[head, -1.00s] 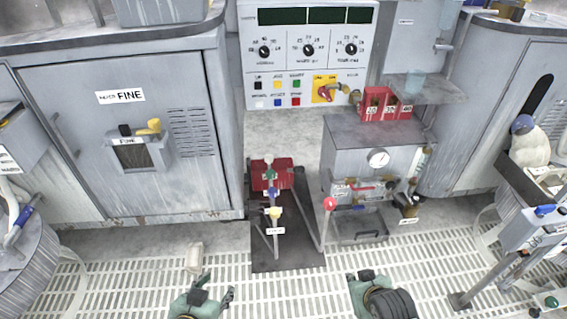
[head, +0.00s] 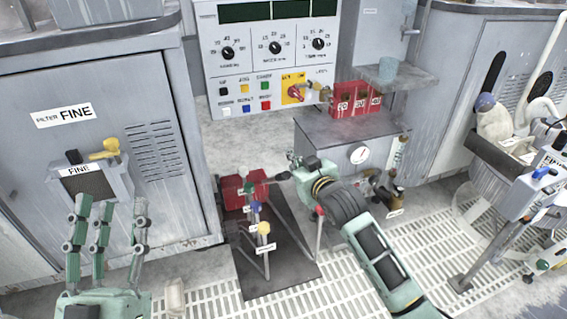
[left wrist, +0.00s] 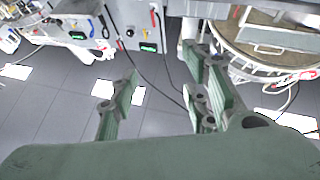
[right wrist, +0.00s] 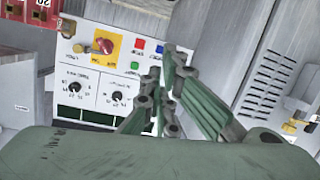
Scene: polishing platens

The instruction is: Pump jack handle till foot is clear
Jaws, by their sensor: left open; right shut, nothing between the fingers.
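A red jack-like block (head: 234,194) sits on a dark plate (head: 275,280) on the floor. Thin levers with green, blue and yellow knobs (head: 264,229) rise in front of it, with small white labels. A rod with a red ball knob (head: 319,211) stands at the plate's right side, partly behind my right arm. I cannot tell which one is the jack handle, and no foot is clearly visible. My right gripper (head: 284,175) is shut and empty, above and right of the red block, apart from the knobs. My left gripper (head: 106,222) is open and empty at lower left, fingers up.
A control panel (head: 273,60) with dials and buttons stands behind. A grey box with a gauge (head: 338,140) carries red numbered blocks (head: 355,98), close to my right gripper. The FINE cabinet (head: 130,165) is at left. White grating (head: 335,295) covers the front floor.

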